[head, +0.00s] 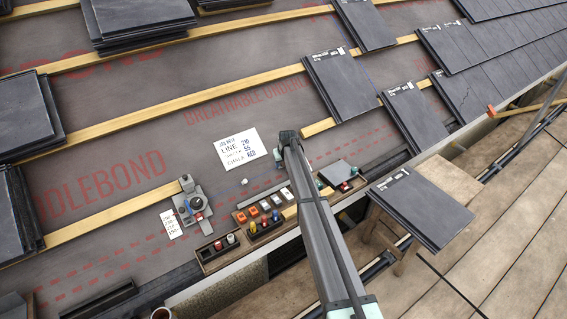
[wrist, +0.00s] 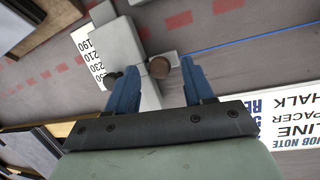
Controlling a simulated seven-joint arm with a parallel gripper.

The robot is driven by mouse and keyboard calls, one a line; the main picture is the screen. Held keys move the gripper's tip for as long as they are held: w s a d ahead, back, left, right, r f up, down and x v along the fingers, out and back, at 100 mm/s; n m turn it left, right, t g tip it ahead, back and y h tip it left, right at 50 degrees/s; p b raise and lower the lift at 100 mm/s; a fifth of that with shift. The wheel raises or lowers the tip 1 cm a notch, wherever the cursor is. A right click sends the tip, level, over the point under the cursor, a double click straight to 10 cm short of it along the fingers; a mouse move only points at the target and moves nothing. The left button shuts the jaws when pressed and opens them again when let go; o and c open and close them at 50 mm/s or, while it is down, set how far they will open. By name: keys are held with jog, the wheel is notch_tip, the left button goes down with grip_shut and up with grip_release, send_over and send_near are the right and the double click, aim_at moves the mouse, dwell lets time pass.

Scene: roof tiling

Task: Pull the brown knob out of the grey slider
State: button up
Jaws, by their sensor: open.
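The grey slider (wrist: 118,45) shows in the wrist view as a pale block with a lower part running down between my fingers. The brown knob (wrist: 160,67) is a small round-ended piece at its right side. My gripper (wrist: 153,69) is open, with one blue finger on each side of the knob. I cannot tell the depth between fingertips and knob. In the head view a grey device (head: 207,228) beside a small number card appears to be the slider. I cannot clearly make out my gripper there.
The number card (wrist: 85,42) lies beside the slider, and the job note (head: 240,147) lies up the slope. A wooden tray (head: 212,258) of coloured pieces is right of the slider. Battens and stacked dark tiles (head: 28,115) surround the bare underlay.

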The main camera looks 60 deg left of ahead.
jog(key=shift+a+f, duration=0.1)
jog(key=shift+f, duration=0.2)
grip_shut()
dwell(0.5)
